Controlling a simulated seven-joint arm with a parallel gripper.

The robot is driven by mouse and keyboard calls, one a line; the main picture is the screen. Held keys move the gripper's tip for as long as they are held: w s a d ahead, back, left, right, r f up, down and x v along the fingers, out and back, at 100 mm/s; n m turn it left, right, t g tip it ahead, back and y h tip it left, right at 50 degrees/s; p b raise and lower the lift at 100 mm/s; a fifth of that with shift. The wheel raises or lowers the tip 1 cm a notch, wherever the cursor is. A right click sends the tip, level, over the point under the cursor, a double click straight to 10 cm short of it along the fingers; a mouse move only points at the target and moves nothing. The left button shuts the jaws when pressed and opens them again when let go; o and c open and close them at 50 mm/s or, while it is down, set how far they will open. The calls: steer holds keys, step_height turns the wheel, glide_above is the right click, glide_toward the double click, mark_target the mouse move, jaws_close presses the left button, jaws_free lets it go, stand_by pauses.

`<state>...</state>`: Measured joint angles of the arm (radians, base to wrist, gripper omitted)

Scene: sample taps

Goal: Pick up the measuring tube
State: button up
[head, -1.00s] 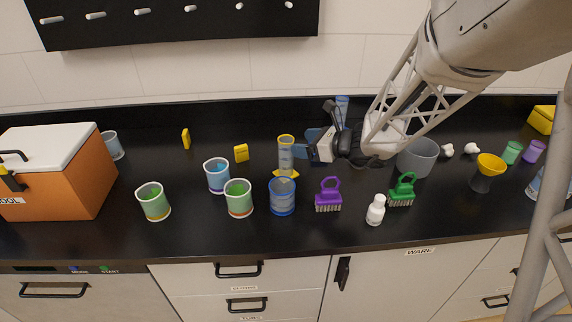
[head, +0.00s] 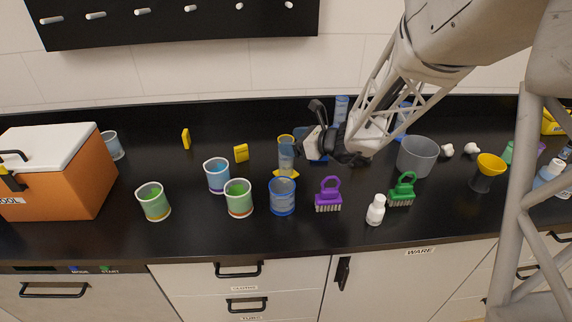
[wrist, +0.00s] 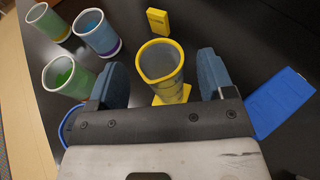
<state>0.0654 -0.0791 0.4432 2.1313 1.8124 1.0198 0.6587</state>
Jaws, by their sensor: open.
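The measuring tube (head: 286,160) is a tall clear-blue cylinder with a yellow rim and a yellow foot, upright on the black bench. In the wrist view the tube (wrist: 160,68) appears between the two blue finger pads, with dark space on either side. My gripper (head: 311,128) is open and tilted, just right of the tube's upper part in the head view. In the wrist view my gripper (wrist: 162,80) has its fingers spread either side of the tube and holds nothing. Whether the pads are level with its wall is hard to tell.
A blue beaker (head: 282,196) stands close in front of the tube, with a green-filled cup (head: 239,198) and a blue-filled cup (head: 217,175) to its left. A yellow box (head: 241,153) is behind left. A flat blue item (wrist: 281,103) lies right in the wrist view.

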steer(key=shift+x, duration=1.3)
steer(key=shift+c, duration=0.2)
steer(key=c, duration=1.2)
steer(key=shift+r, duration=0.15)
step_height(320, 180, up, 10)
steer(key=shift+f, duration=0.15)
